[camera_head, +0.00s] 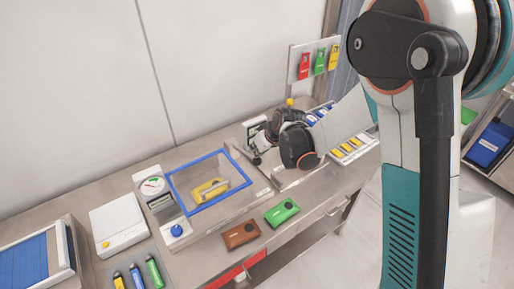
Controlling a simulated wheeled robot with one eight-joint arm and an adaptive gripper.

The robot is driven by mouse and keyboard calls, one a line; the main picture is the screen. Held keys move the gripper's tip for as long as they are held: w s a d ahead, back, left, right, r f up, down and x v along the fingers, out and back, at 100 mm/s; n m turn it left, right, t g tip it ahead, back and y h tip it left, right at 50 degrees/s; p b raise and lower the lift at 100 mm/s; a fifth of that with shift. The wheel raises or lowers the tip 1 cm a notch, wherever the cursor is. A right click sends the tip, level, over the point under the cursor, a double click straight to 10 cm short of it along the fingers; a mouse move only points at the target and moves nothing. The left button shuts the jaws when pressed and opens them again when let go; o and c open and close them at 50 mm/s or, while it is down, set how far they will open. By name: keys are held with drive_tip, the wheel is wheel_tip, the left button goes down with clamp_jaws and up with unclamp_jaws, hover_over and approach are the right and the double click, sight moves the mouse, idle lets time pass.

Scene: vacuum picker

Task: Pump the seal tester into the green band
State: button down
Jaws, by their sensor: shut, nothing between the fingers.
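The seal tester is a grey box (222,214) on the bench with a clear lid in a blue frame (207,204). A yellow item (209,189) lies inside, under the lid. A round gauge (153,186) with red and green marks stands at its left; the needle is too small to read. A blue knob (176,230) sits on a white base at its front left corner. My gripper (257,158) is right of the tester, near the back of the bench, apart from the knob. Its fingers look small and dark and are shut on nothing.
A brown pouch (240,234) and a green pouch (282,211) lie in front of the tester. A white box (119,226) and several coloured tubes (137,276) are at left. Red, green and yellow tags (319,61) hang on a board behind. A blue bin (489,144) stands far right.

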drive_tip(key=shift+f, duration=0.1)
drive_tip(key=shift+t+y, duration=0.6)
drive_tip(key=shift+t, duration=0.3)
drive_tip(key=f+b, duration=0.1)
drive_tip(key=b, duration=0.1)
drive_tip(key=s+f+b, duration=0.1)
drive_tip(key=b, duration=0.1)
drive_tip(key=d+f+b, duration=0.1)
drive_tip(key=f+b, duration=0.1)
drive_tip(key=shift+s+b, duration=0.25)
drive_tip(key=shift+b, duration=0.05)
drive_tip(key=f+b, duration=0.3)
drive_tip(key=s+f+b, duration=0.1)
drive_tip(key=b, duration=0.1)
drive_tip(key=shift+s+d+f, duration=0.1)
drive_tip(key=shift+d+f, duration=0.25)
drive_tip(key=shift+f, duration=0.05)
drive_tip(key=shift+r, duration=0.1)
drive_tip(key=p, duration=0.4)
approach(260, 161)
drive_tip(key=s+d+f, duration=0.1)
drive_tip(key=s+d, duration=0.1)
drive_tip(key=s, duration=0.1)
drive_tip(key=shift+f, duration=0.4)
